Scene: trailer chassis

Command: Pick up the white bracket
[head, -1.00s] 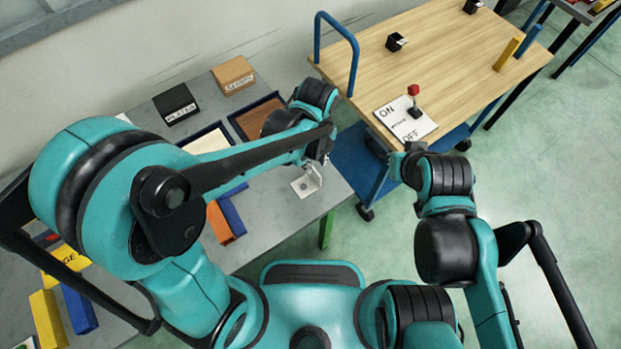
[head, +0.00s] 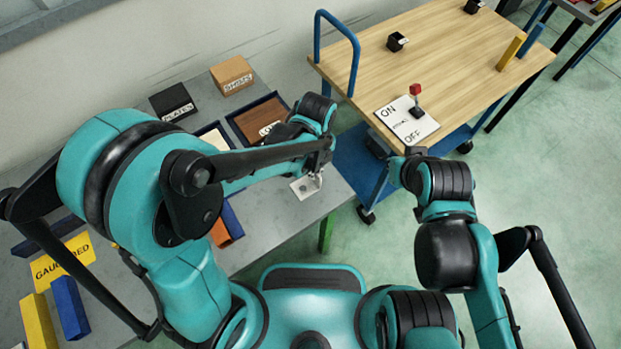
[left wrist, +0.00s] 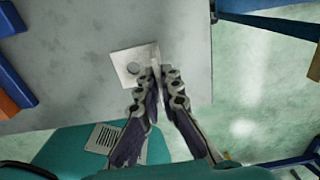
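The white bracket (head: 303,187) lies on the grey table near its right edge, flat plate down with a flange standing up. In the left wrist view the bracket (left wrist: 131,64) shows a round hole in its plate. My left gripper (head: 317,172) is down at the bracket. In the left wrist view its fingertips (left wrist: 162,76) stand on either side of the upright flange, close together, with a narrow gap at the right finger. Contact with the flange is not clear. My right arm is over the floor by the cart; its gripper does not show clearly.
On the grey table (head: 270,232) are a black box (head: 173,103), a tan box (head: 232,75), blue-edged trays (head: 262,117) and orange and blue blocks. A wooden-topped cart (head: 440,60) with an ON/OFF switch plate (head: 408,121) stands to the right.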

